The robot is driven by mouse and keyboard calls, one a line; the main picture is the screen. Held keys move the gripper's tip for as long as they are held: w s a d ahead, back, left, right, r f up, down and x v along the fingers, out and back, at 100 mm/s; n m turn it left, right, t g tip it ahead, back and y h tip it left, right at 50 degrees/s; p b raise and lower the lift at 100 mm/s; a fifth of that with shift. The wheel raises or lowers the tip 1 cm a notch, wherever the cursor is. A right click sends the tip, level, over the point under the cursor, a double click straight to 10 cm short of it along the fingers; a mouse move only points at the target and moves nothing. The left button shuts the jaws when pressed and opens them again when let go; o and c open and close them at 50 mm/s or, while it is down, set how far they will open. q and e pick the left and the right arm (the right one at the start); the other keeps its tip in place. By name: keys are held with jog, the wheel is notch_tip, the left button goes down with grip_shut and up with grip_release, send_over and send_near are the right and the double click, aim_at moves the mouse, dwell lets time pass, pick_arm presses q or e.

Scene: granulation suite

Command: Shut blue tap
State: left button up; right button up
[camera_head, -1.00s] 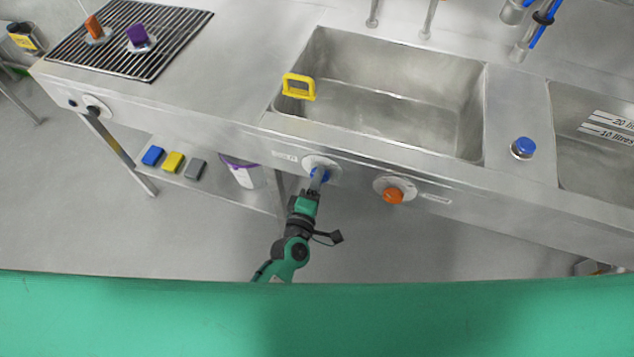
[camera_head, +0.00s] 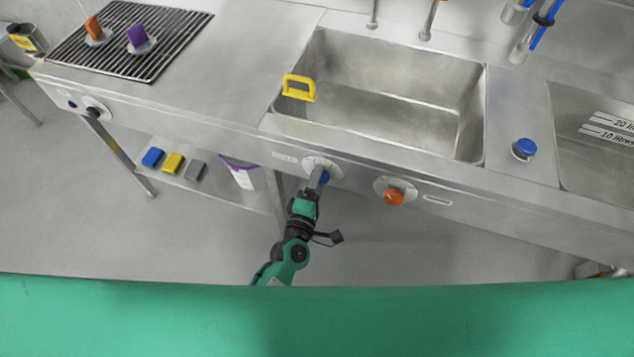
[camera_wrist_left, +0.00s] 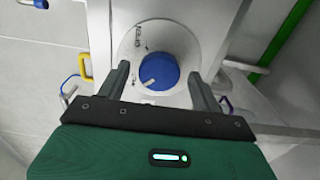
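The blue tap (camera_head: 325,179) is a round knob on a pale round plate on the sink's front panel. Most of it is hidden behind my left gripper (camera_head: 319,176) in the head view. In the left wrist view the blue tap (camera_wrist_left: 158,70) lies between the two fingers of my left gripper (camera_wrist_left: 163,88), with a white pointer mark toward its lower left. The fingers are apart, with a visible gap on each side of the knob. I cannot tell how far they reach along it. My right gripper is not in view.
An orange knob (camera_head: 394,196) sits on the panel just right of the blue tap. A yellow handle (camera_head: 299,88) stands at the sink's (camera_head: 400,75) left edge. Another blue knob (camera_head: 524,148) is on the deck.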

pick_arm(q)
jog(key=b+v, duration=0.2)
jog(key=v, duration=1.2)
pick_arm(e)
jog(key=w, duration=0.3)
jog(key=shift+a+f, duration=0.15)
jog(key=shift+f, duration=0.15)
pick_arm(q)
jog(key=shift+w, duration=0.1)
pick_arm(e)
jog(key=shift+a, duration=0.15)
